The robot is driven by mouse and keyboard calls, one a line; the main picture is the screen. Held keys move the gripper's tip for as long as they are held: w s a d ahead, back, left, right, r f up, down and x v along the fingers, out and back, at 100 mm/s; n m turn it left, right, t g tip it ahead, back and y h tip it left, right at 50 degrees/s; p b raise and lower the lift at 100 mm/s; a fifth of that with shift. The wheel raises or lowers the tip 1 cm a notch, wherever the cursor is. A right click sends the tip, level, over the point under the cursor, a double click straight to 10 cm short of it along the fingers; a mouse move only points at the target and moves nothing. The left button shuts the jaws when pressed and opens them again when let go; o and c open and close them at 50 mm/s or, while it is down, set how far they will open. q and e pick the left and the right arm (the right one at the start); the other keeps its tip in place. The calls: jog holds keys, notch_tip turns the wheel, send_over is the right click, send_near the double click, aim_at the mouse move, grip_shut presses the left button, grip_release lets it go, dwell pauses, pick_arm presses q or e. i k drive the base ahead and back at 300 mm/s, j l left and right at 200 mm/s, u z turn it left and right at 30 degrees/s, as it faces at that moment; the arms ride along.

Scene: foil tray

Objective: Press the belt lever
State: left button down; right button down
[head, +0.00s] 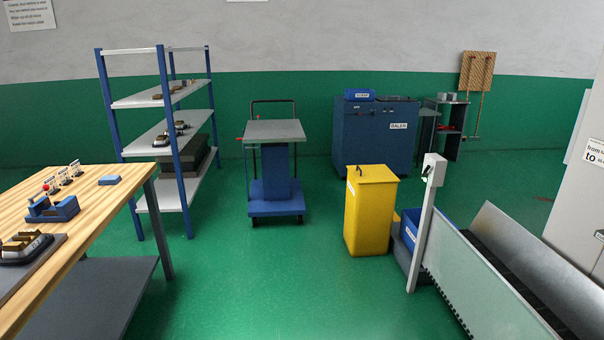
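A conveyor belt (487,242), dark between grey side walls, runs at the lower right of the head view. A pale upright post (422,240) stands at its far left end. A whitish box (435,168) is on top of the post, with a small dark part (426,171) on its left side. This may be the belt lever, but it is too small to tell its shape or position. Neither of my grippers is in view.
A yellow bin (370,212) and a blue crate (411,226) stand left of the post. A blue lift cart (276,204) is mid-room. A wooden workbench (110,190) and a shelf rack (160,138) are left. Green floor (260,285) is clear in the middle.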

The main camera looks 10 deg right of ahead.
aim_at(425, 175)
jog(key=i+z, duration=0.15)
jog(key=i, duration=0.65)
jog(key=i+z, duration=0.2)
jog(key=i, duration=0.6)
jog(key=i+l+u, duration=0.1)
jog(key=i+l, duration=0.4)
jog(key=i+l+u, duration=0.1)
jog(key=i+l, duration=0.35)
jog(key=i+l+u, duration=0.15)
jog(key=l+u, duration=0.15)
jog(key=l, duration=0.6)
jog(key=l+u, duration=0.3)
jog(key=l, duration=0.55)
